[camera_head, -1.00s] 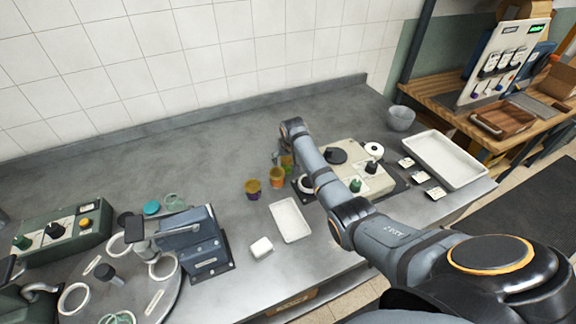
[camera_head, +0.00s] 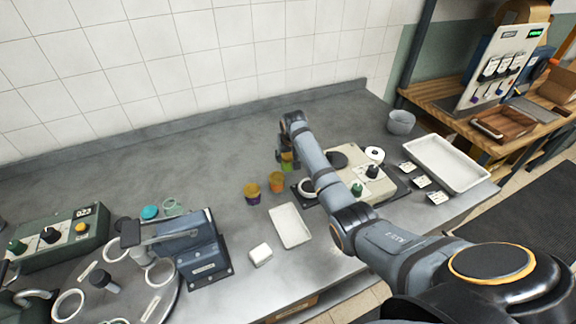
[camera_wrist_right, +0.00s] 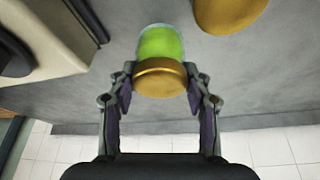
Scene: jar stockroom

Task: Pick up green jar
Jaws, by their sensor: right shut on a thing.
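The green jar (camera_wrist_right: 160,42) has a gold lid and sits between the fingers of my right gripper (camera_wrist_right: 160,80) in the right wrist view. The fingers are shut on it near the lid. In the head view the right gripper (camera_head: 284,155) is at the end of the arm from the right, with the green jar (camera_head: 287,164) partly hidden under it. I cannot clearly tell how far the jar is off the bench. My left gripper is not in view.
An orange jar (camera_head: 277,182) and a purple jar with a yellow lid (camera_head: 253,194) stand close by. A control box (camera_head: 375,186) is to the right. The bench behind is clear.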

